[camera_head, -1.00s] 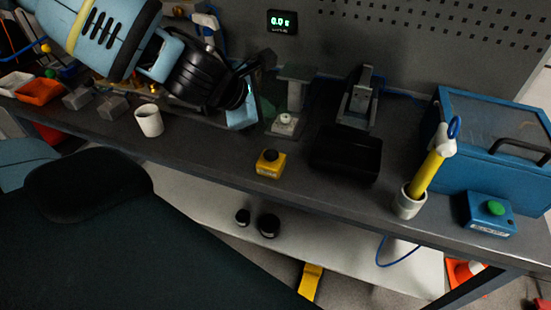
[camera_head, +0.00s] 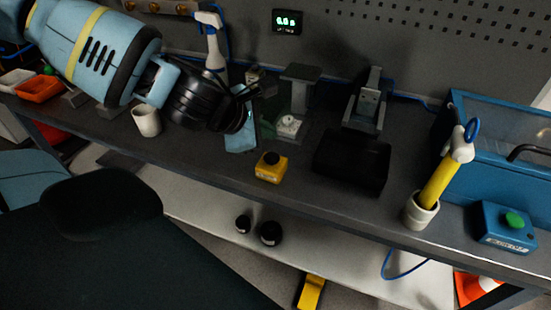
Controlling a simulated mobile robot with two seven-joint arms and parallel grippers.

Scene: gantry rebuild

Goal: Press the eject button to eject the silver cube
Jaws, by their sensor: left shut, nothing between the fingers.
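A yellow button box (camera_head: 269,174) with a dark round button on top sits near the front edge of the bench, in the middle. A blue button box (camera_head: 505,232) with a green button (camera_head: 514,220) sits at the far right. My left gripper (camera_head: 262,91) is shut and empty, above the back of the bench, behind and above the yellow box and touching no button. A small grey piece shows in the upright metal fixture (camera_head: 367,103); I cannot tell whether it is the silver cube. My right gripper is out of view.
A black tray (camera_head: 351,178) stands below the fixture. A white cup (camera_head: 146,121) stands left, under my arm. Bench around the yellow box is clear.

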